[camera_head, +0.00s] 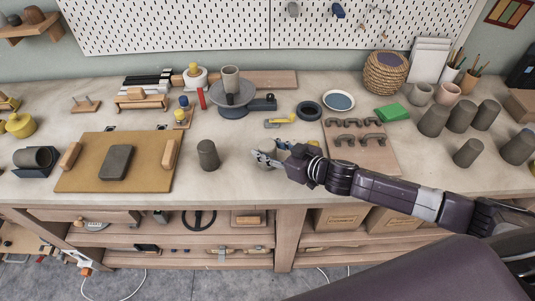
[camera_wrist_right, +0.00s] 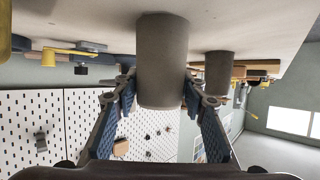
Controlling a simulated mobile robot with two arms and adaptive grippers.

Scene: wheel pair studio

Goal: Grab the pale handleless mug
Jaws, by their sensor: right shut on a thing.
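A grey-brown handleless mug (camera_wrist_right: 163,62) fills the middle of the right wrist view, which is upside down. It stands between the two fingers of my right gripper (camera_wrist_right: 162,105), and the pads press on its sides. A darker handleless mug (camera_head: 208,155) stands apart to the left. My left gripper is not in view.
A tan board (camera_head: 75,178) with a dark slab (camera_head: 116,162) lies at left. A potter's wheel (camera_head: 232,101) with a mug on it stands behind. A board of handles (camera_head: 362,150) lies to the right, with several dark mugs (camera_head: 468,152) beyond my arm. The bench's front edge is close.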

